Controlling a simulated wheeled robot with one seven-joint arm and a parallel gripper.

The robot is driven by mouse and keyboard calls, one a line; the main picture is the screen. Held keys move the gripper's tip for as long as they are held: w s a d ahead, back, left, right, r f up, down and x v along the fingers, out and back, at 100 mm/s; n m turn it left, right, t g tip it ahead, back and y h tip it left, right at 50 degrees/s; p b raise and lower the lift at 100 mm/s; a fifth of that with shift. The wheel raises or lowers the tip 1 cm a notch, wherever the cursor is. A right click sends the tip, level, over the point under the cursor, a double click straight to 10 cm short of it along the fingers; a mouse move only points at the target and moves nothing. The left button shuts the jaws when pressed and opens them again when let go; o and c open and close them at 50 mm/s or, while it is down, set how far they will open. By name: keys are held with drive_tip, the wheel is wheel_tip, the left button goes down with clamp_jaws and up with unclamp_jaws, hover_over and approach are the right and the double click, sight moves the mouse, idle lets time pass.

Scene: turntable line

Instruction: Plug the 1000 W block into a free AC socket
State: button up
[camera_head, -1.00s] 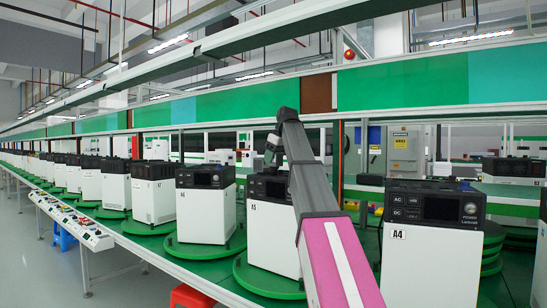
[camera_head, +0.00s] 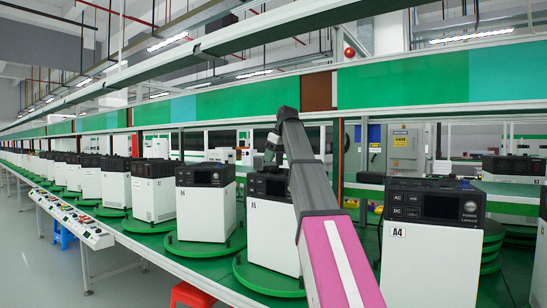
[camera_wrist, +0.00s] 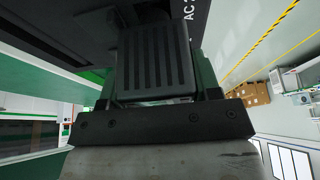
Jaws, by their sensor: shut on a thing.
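The wrist view shows a black ribbed block (camera_wrist: 155,60) between the fingers of my gripper (camera_wrist: 155,85), which is shut on it. The block's far end is close to a dark panel (camera_wrist: 60,25) with "AC 2" lettering at its right. I cannot tell whether its prongs are in a socket. In the head view my gripper (camera_head: 270,158) is at the top of the white and black unit A5 (camera_head: 270,238). My own arm covers part of that unit's front, and the block cannot be made out there.
Unit A4 (camera_head: 430,262) stands to the right and unit A6 (camera_head: 206,212) to the left, each on the green line. A control panel strip (camera_head: 75,217) runs along the left edge, with a red stool (camera_head: 190,296) below the line.

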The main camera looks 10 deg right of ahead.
drive_tip(key=shift+f, duration=1.05)
drive_tip(key=o, duration=1.3)
drive_tip(key=shift+o, duration=0.2)
drive_tip(key=v, duration=1)
drive_tip(key=shift+r, duration=0.35)
